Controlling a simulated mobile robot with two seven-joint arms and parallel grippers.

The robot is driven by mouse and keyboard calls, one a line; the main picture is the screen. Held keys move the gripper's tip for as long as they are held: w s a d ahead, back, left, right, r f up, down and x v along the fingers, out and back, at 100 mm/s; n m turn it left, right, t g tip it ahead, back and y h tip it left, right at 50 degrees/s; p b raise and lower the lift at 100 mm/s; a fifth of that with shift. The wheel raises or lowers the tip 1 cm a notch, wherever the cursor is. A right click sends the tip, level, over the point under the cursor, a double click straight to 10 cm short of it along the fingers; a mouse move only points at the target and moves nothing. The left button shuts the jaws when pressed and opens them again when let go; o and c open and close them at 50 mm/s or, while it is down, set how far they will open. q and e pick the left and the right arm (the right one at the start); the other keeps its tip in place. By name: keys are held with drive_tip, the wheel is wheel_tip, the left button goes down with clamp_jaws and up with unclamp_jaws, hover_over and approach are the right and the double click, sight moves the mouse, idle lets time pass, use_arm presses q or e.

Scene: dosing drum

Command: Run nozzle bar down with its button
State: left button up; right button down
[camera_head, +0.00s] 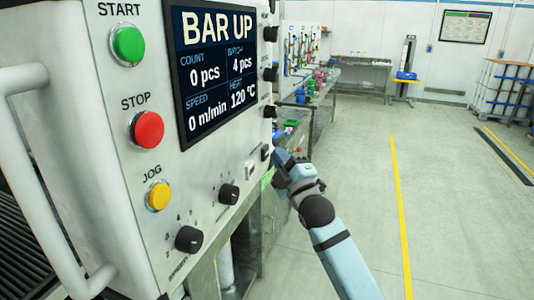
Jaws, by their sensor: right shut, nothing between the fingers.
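The control panel (205,160) fills the left half of the head view. Its dark screen (215,65) reads BAR UP, with 0 pcs, 0 m/min and 120 °C. On the panel are a green START button (128,46), a red STOP button (147,129) and a yellow JOG button (158,195). Small black controls line its right edge; which one is the nozzle bar button I cannot read. My right gripper (277,157) is shut and empty, close to a small dark control (265,152) at that edge. I cannot tell whether they touch. The nozzle bar is not visible. My left gripper is out of view.
A white tubular handle (40,190) stands out at the panel's left. Two black knobs, one marked SPEED (189,239), sit low on the panel. Benches with coloured items stand behind my right gripper. The floor (450,210) at the right is mostly clear, with yellow lines.

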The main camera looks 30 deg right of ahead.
drive_tip(key=shift+w+a, duration=0.3)
drive_tip(key=shift+w, duration=0.05)
idle(0.5)
idle(0.3)
drive_tip(key=shift+s+d, duration=0.5)
drive_tip(key=shift+s, duration=0.15)
drive_tip(key=shift+p, duration=0.3)
drive_tip(key=shift+s+d+p, duration=0.3)
drive_tip(key=shift+s+d, duration=1.35)
drive_tip(key=shift+s, duration=0.25)
